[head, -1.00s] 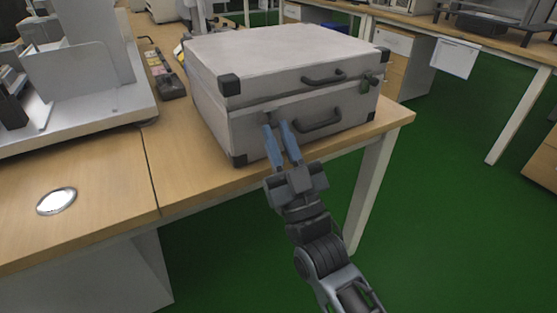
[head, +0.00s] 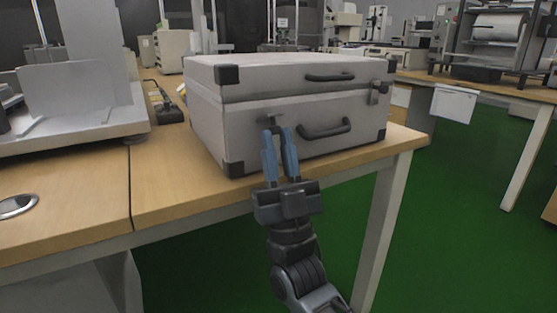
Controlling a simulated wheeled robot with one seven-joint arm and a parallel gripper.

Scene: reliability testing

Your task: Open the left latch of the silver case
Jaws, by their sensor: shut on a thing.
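The silver case (head: 245,137) stands shut on the wooden table, near its right front corner, with black corner caps. Its front has two handles, one on the lid (head: 329,77) and one lower (head: 325,130). The right latch (head: 378,91) shows at the front's right side. The left latch (head: 272,120) is small and partly hidden behind the fingertips. My gripper (head: 278,138) has blue fingers pointing at the case front, left of the lower handle. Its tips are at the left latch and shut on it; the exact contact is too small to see.
The wooden table (head: 185,202) has clear room in front and left of the case. A white machine (head: 75,110) stands at the left, with a dark device (head: 163,105) beside it. A round metal disc (head: 15,206) lies at the left edge. The green floor is open at right.

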